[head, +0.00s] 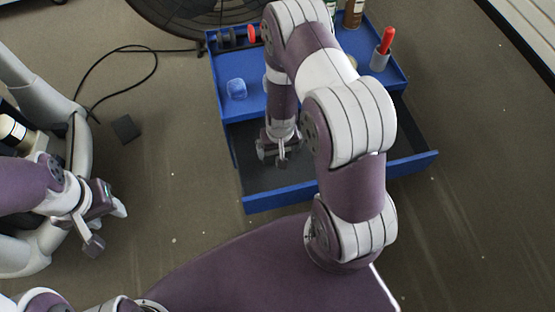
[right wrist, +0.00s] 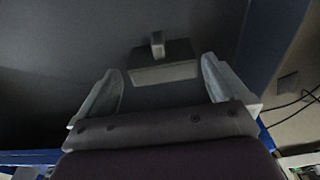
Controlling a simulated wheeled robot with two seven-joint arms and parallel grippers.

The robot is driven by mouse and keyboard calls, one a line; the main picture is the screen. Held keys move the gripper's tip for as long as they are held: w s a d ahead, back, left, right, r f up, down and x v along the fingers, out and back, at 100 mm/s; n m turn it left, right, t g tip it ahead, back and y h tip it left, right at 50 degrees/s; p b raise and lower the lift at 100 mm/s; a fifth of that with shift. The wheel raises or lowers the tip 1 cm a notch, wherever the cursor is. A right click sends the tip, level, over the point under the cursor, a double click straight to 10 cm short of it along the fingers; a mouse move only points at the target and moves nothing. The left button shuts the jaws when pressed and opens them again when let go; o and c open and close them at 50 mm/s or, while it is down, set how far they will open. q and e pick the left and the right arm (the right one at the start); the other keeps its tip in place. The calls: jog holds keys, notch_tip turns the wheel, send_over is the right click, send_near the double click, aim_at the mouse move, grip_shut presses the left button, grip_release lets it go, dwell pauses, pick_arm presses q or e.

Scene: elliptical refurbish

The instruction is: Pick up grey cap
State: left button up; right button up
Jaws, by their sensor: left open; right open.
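A grey piece with a small upright knob, which looks like the grey cap (right wrist: 163,72), lies on the dark floor of the open drawer in the right wrist view. In the head view I cannot tell it apart from my right gripper (head: 279,153), which points down into the drawer (head: 290,197). The right gripper also shows in its wrist view (right wrist: 161,76), open, with its fingers on either side of the grey piece. Nothing shows gripped. My left gripper (head: 107,226) is open and empty, out to the left above the floor.
The blue cabinet top holds a blue cup (head: 236,88), a red-handled tool (head: 387,40) in a grey holder (head: 380,60) and a brown bottle (head: 353,14). A black cable (head: 155,62) and a dark square (head: 125,128) lie on the floor. The drawer walls surround the right gripper.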

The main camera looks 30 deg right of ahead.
aim_at(277, 153)
jog(key=f, duration=0.1)
jog(key=f+b, duration=0.1)
jog(key=f, duration=0.1)
jog(key=f+b, duration=0.1)
jog(key=shift+w+f, duration=0.25)
jog(key=shift+w, duration=0.05)
jog(key=shift+r, duration=0.2)
jog(key=shift+c, duration=0.3)
jog(key=c, duration=0.6)
pick_arm(q)
notch_tip(277, 153, down, 3)
jog(key=shift+f, duration=0.1)
pick_arm(e)
jog(key=shift+r, duration=0.1)
